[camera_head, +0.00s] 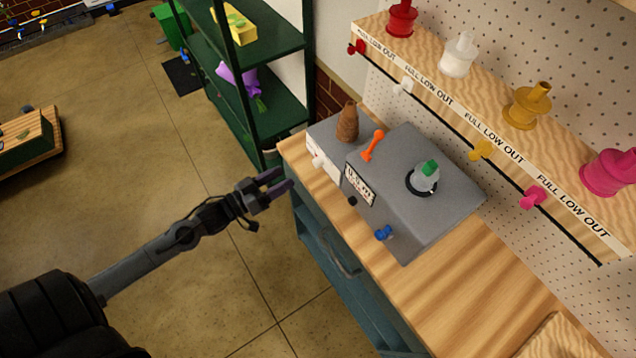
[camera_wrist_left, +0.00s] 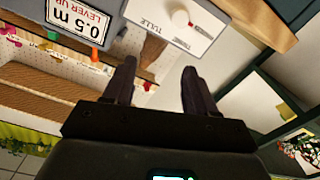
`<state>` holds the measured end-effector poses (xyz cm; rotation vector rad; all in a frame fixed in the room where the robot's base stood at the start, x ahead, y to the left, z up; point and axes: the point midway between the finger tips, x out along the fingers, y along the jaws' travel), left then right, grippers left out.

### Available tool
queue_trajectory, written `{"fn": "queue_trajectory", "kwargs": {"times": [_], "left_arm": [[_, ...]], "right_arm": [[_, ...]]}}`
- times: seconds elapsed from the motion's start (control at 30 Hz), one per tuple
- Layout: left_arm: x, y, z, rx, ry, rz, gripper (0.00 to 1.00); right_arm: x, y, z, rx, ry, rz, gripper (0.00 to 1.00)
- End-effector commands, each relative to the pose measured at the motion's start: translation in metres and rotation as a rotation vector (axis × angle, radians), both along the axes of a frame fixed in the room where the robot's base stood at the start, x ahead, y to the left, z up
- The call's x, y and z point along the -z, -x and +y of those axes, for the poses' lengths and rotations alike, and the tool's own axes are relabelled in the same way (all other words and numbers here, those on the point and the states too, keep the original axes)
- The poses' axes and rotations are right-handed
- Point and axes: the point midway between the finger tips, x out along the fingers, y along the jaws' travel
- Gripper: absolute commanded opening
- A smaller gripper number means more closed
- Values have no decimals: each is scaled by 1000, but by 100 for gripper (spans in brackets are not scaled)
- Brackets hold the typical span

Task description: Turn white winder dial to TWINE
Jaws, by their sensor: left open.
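The grey winder box (camera_head: 410,170) stands on the wooden bench. Its white dial (camera_head: 318,160) is on the front of the box's left section. In the left wrist view the round white dial (camera_wrist_left: 180,19) sits on a pale panel, with a small red mark at its edge. The label TULLE is beside it; another word, seemingly TWINE, is at the panel's edge. I cannot tell clearly which label the dial points to. My left gripper (camera_head: 282,181) is open and empty, in front of the bench corner and apart from the dial; its fingers (camera_wrist_left: 158,68) point toward the panel.
A brown cone (camera_head: 348,122), an orange lever (camera_head: 373,145) and a blue knob (camera_head: 383,233) are on or by the winder. A shelf with coloured spools (camera_head: 457,55) runs behind. A green rack (camera_head: 250,60) stands left of the bench. Floor before the bench is clear.

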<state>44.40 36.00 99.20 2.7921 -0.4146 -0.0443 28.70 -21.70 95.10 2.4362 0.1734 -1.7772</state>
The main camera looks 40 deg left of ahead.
Motion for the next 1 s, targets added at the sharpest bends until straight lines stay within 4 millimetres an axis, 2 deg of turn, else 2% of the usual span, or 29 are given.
{"fn": "queue_trajectory", "kwargs": {"times": [0.03, 0.23, 0.43, 0.57, 1.0], "left_arm": [[24, -2, 6, 4, -21, 1, 56], [44, -6, 13, 16, -58, -3, 56], [48, -11, 11, 17, -61, -4, 56], [47, -23, 8, 18, -60, -5, 56], [47, -83, -11, 17, -60, -6, 56]], "right_arm": [[25, 0, 0, 1, -1, 0, 43], [50, 0, 0, 1, -1, -1, 43], [56, 0, 0, 0, 0, -2, 43], [56, 0, 0, -1, 2, -3, 43], [64, 0, -2, -5, 7, -3, 43]]}}
